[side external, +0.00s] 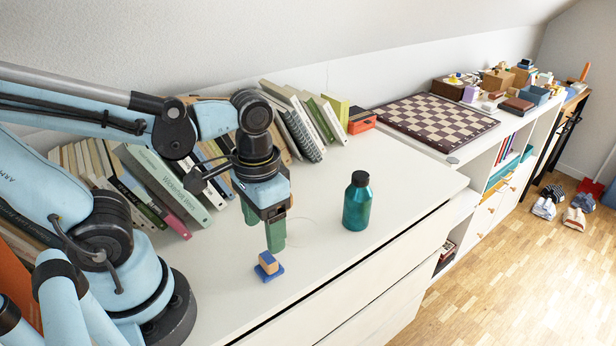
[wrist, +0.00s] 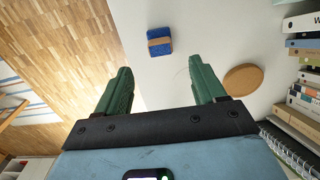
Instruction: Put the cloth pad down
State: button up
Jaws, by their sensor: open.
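A small blue pad with a tan band or block across it, which looks like the cloth pad (side external: 268,272), lies on the white cabinet top below my gripper. It also shows in the wrist view (wrist: 159,49), beyond the fingertips and close to midway between them. My gripper (side external: 276,246) points down with green fingers. In the wrist view its fingers (wrist: 160,66) are spread apart with nothing between them. The fingertips look apart from the pad, a little behind it in the side view.
A teal bottle (side external: 357,204) with a black cap stands upright right of my gripper. A round cork disc (wrist: 243,80) lies right of the fingers in the wrist view. Leaning books (side external: 165,180) line the wall. The cabinet's front edge drops to wooden floor (side external: 500,265).

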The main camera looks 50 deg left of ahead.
jog(key=w+a+r+t, duration=0.3)
jog(key=w+r+t, duration=0.1)
jog(key=w+t, duration=0.3)
jog(key=shift+w+r, duration=0.25)
jog(key=shift+w, duration=0.05)
jog(key=shift+o, duration=0.2)
jog(key=shift+a, duration=0.1)
dwell(0.7)
jog(key=g, duration=0.7)
send_over(268, 258)
jog(key=f, duration=0.2)
jog(key=shift+f, duration=5.65)
